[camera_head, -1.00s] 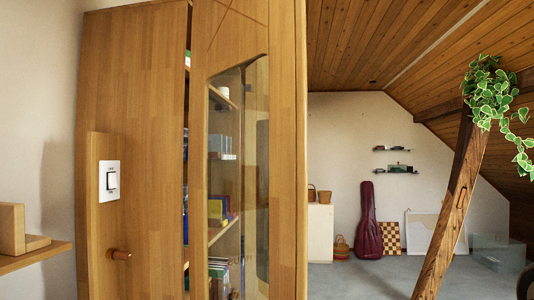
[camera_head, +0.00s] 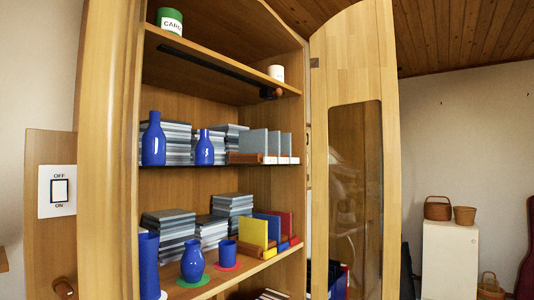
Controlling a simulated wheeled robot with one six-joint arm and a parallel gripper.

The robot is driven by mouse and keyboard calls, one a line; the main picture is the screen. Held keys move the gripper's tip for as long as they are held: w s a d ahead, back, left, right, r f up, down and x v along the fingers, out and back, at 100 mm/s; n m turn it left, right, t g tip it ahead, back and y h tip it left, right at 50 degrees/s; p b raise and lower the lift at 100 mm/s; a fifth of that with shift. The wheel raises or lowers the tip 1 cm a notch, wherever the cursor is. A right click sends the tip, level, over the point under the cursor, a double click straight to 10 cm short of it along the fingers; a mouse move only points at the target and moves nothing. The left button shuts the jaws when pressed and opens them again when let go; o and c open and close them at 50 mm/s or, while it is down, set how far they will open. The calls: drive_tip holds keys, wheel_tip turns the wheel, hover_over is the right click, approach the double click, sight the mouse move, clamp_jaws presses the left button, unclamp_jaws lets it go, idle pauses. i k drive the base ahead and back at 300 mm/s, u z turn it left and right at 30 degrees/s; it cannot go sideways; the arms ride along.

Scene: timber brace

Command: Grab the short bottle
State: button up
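Several blue vessels stand upright in the open wooden cabinet. On the middle shelf are a taller blue bottle (camera_head: 153,140) and, to its right, a shorter blue bottle (camera_head: 204,148). On the lower shelf is a squat blue bottle (camera_head: 192,261) on a green disc (camera_head: 194,281). I cannot tell for sure which one is the short bottle. My gripper is not in view.
A tall blue cylinder (camera_head: 148,265) and a small blue cup (camera_head: 227,253) flank the squat bottle. Stacks of grey cases (camera_head: 168,234) stand behind. The glazed door (camera_head: 352,150) stands open at right. A light switch (camera_head: 58,190) is at left.

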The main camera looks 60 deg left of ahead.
sight(204, 151)
drive_tip(key=u, duration=0.15)
drive_tip(key=i, duration=1)
drive_tip(key=u, duration=1.3)
drive_tip(key=i, duration=0.75)
drive_tip(key=u, duration=0.9)
